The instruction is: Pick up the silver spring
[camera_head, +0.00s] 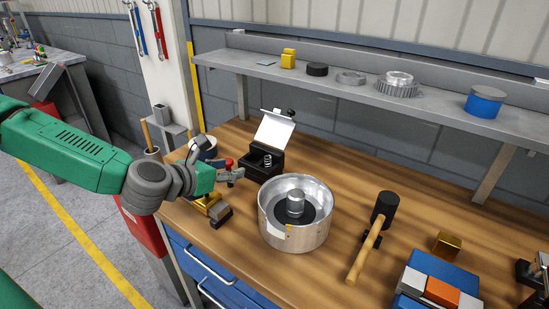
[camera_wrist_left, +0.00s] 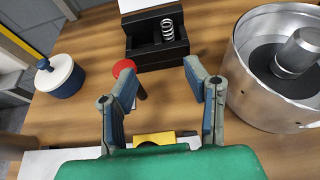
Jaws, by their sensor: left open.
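The silver spring (camera_wrist_left: 167,29) stands in an open black box (camera_wrist_left: 150,55), seen at the top middle of the left wrist view. In the head view the spring (camera_head: 268,160) shows small inside the black box (camera_head: 262,172), whose pale lid (camera_head: 274,130) is tilted up. My left gripper (camera_head: 238,175) is in front of the box, to the left of the metal drum. In the left wrist view its two fingers (camera_wrist_left: 163,85) are apart with nothing held between them, short of the box. My right gripper is not in view.
A metal drum (camera_head: 275,230) with a central post stands right of the gripper. A red-knobbed tool (camera_wrist_left: 124,69) is close to the left finger. A blue-and-white pot (camera_wrist_left: 60,77) stands left. A mallet (camera_head: 368,245) lies farther right. A shelf (camera_head: 330,82) runs behind.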

